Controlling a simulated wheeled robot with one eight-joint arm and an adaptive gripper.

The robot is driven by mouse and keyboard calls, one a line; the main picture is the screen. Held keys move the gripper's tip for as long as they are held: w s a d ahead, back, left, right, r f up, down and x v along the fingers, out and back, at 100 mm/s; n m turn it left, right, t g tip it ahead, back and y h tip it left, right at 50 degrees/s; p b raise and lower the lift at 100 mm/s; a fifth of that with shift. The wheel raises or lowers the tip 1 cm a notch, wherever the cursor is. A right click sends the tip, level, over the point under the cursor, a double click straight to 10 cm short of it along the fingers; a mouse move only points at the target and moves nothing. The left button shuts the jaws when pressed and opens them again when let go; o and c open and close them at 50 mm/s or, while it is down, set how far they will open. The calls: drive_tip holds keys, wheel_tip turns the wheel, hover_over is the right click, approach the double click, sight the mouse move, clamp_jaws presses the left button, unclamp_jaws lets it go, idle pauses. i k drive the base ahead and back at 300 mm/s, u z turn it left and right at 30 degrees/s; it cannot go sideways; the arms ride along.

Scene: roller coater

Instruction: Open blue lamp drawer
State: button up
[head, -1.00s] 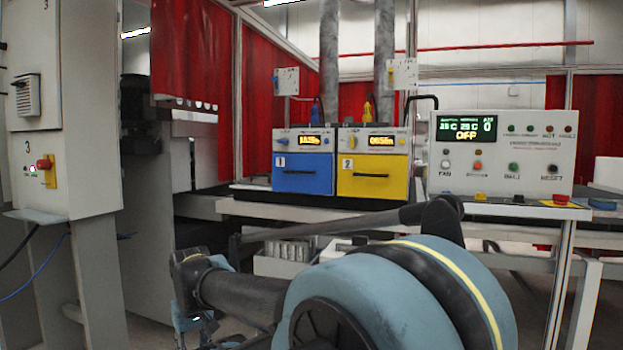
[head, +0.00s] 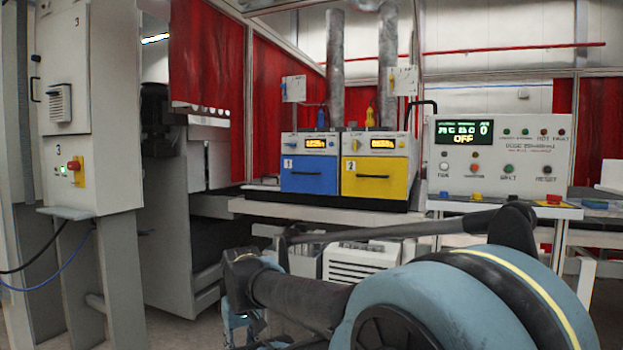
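The blue lamp drawer (head: 307,175) is the front of the left of two lamp units, marked 1, on the bench at the back. It has a dark horizontal handle and looks shut. The yellow drawer (head: 376,178), marked 2, is right beside it and also looks shut. My arm reaches across the lower right of the view, well in front of the units. The end of the arm shows at the lower left of it, low and apart from the drawers. The fingers cannot be made out clearly.
A control panel (head: 499,152) reading OFF stands right of the units. A grey cabinet (head: 68,110) with a red button is at the left. The bench edge (head: 330,215) runs below the drawers. A white vented box (head: 360,262) sits under it. Red curtains (head: 208,60) hang behind.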

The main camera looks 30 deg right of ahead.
sight(320, 172)
drive_tip(key=z, duration=0.05)
drive_tip(key=i, duration=1)
drive_tip(key=u, duration=0.05)
